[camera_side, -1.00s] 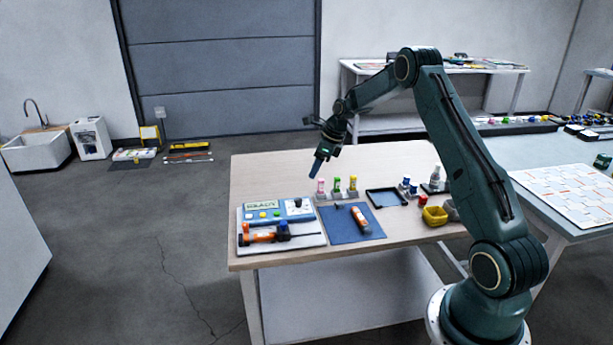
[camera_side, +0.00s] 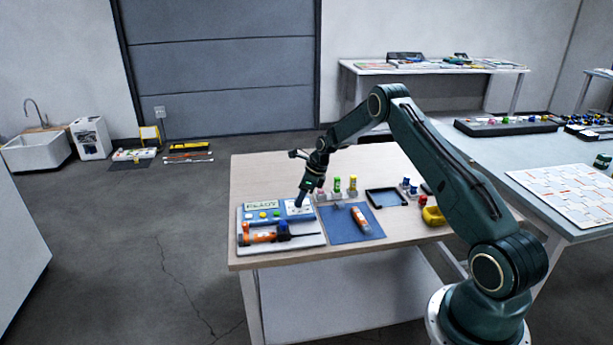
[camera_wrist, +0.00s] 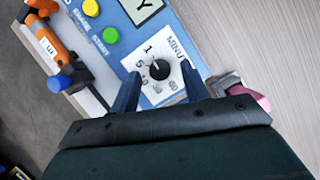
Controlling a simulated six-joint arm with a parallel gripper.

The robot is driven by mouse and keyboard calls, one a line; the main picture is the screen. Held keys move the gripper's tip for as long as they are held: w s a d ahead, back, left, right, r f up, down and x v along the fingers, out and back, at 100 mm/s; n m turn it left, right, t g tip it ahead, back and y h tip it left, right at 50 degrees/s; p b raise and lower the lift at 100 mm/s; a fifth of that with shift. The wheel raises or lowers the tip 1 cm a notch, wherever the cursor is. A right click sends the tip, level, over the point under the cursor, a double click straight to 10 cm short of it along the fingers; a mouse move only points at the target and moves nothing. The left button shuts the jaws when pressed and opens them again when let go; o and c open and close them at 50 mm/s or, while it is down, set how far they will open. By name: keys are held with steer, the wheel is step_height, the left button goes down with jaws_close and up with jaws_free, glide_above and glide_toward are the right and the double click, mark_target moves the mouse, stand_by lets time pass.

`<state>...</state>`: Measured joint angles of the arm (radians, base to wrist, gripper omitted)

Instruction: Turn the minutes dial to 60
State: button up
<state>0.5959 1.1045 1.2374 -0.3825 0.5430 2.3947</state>
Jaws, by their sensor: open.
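The minutes dial (camera_wrist: 159,69) is a round black knob with a light pointer mark on a white plate (camera_wrist: 146,83). In the wrist view the plate carries printed numbers, including 1, 5, 10 and 60, and the pointer looks turned toward the 1. The plate sits on a blue control panel (camera_wrist: 133,40). My gripper (camera_wrist: 157,88) is open, with one finger on each side of the dial in the wrist view. In the side view my gripper (camera_side: 299,200) is low over the panel's right end and hides the dial. I cannot tell whether the fingers touch it.
A yellow button (camera_wrist: 91,8) and a green button (camera_wrist: 111,35) sit beside the dial. An orange tool (camera_side: 262,237) lies in front of the panel. A blue mat (camera_side: 348,226) with an orange item (camera_side: 361,220) and a rack of coloured vials (camera_side: 337,187) stand close right.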

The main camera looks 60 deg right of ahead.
steer(key=shift+f, duration=0.1)
steer(key=c, duration=1)
steer(key=shift+n, duration=0.4)
steer(key=n, duration=0.2)
steer(key=n+y, duration=0.1)
steer(key=shift+w+d+n+g, duration=0.15)
steer(key=shift+d+n+g, duration=0.05)
steer(key=shift+n+g, duration=0.2)
steer(key=shift+w+n+g+y, duration=0.1)
steer(key=shift+n+g+y, duration=0.4)
steer(key=shift+n, duration=1.2)
